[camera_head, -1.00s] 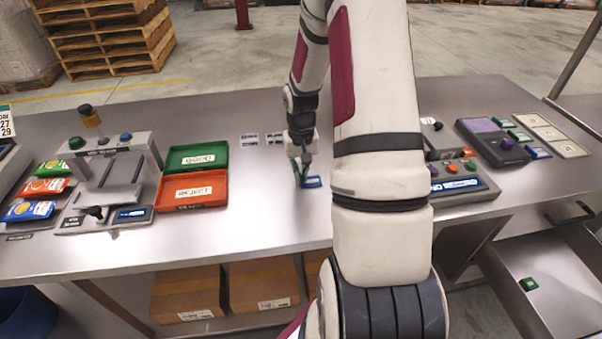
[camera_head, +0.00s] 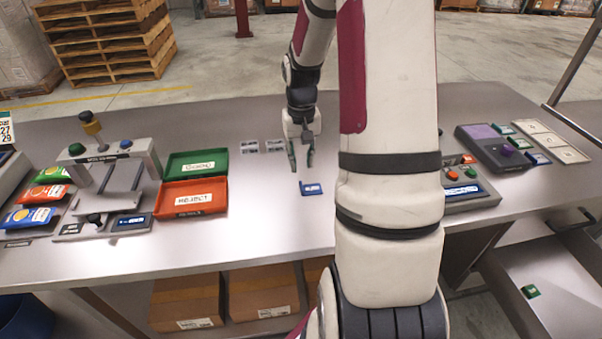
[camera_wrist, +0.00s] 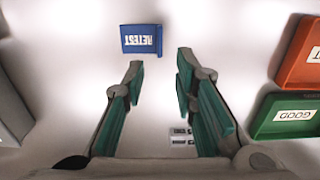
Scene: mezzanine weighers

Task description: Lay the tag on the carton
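A small blue tag (camera_head: 311,188) with a white printed label lies flat on the steel bench. In the wrist view the tag (camera_wrist: 141,40) reads like "RETEST" and lies beyond my fingertips. My gripper (camera_head: 302,162) is open and empty, just behind and above the tag, apart from it. The green-padded fingers of my gripper (camera_wrist: 159,72) are spread in the wrist view. Brown cartons stand on the shelf under the bench: one at left (camera_head: 186,295), one in the middle (camera_head: 262,280), and a third partly hidden by my arm.
A green tray (camera_head: 196,163) and a red tray (camera_head: 190,197) lie left of the tag. A weigher (camera_head: 112,180) with colored packets beside it is farther left. Small printed plates (camera_head: 250,146) lie behind. A purple-topped device (camera_head: 490,140) is at right. Bench around the tag is clear.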

